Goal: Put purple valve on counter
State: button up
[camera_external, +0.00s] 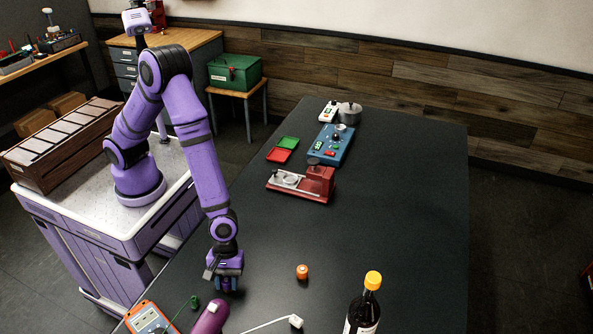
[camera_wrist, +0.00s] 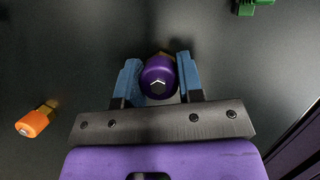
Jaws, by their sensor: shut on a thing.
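The purple valve (camera_wrist: 159,78) is between the two blue fingers of my gripper (camera_wrist: 158,84) in the wrist view. It has a purple rounded cap with a pale hex top, and a bit of brass shows beyond it. My gripper is shut on it. In the external view my gripper (camera_external: 226,281) is low over the near left part of the black counter (camera_external: 400,215); the valve is hidden there. I cannot tell whether the valve touches the counter.
An orange valve (camera_external: 302,272) stands to the right, and a green one (camera_external: 194,303) to the lower left. A multimeter (camera_external: 148,318), a purple object (camera_external: 211,317), a white-tipped cable (camera_external: 295,321) and a dark bottle (camera_external: 364,310) are near the front. A red machine (camera_external: 316,183) stands farther back.

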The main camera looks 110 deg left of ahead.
jog(key=shift+f, duration=0.35)
jog(key=shift+f, duration=0.15)
jog(key=o, duration=1)
